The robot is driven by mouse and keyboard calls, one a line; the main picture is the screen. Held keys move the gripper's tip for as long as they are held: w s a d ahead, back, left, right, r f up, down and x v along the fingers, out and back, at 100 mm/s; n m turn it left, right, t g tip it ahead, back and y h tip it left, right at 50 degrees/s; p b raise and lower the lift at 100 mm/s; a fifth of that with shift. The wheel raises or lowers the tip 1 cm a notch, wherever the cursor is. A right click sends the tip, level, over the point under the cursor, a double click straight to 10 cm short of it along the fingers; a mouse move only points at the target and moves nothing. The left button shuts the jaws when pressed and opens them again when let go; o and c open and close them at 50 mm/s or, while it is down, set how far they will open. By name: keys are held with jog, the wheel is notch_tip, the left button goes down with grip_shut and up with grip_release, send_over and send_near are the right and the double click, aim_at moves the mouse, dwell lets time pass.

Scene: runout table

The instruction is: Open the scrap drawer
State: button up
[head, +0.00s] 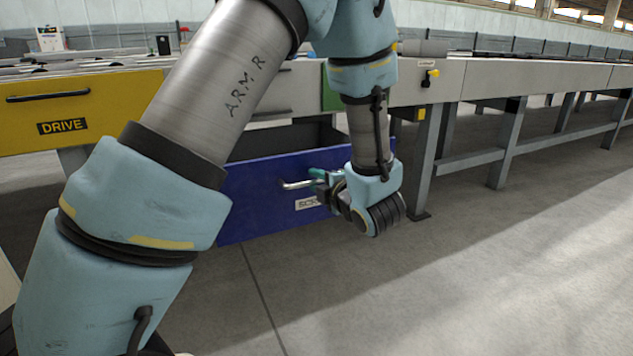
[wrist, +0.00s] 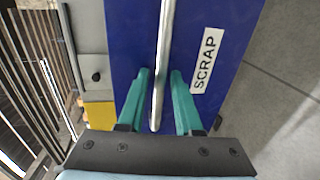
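The scrap drawer has a blue front (head: 262,190) with a white SCRAP label, partly hidden by my arm in the head view. It stands out from under the table, and its dark open box (head: 290,141) shows behind the front. Its metal bar handle (head: 296,185) also runs up the middle of the wrist view (wrist: 163,55). My gripper (head: 313,179) is at the handle. In the wrist view its teal fingers (wrist: 160,78) stand on either side of the bar, open, with a gap visible at the left finger.
A yellow drawer marked DRIVE (head: 75,110) is at the left, above the blue one. The table's grey legs (head: 425,160) stand to the right of my gripper. The concrete floor (head: 430,290) in front is clear.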

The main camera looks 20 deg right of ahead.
jog(key=shift+o, duration=0.4)
jog(key=p+v, duration=0.2)
jog(key=v, duration=0.8)
jog(key=shift+s, duration=0.4)
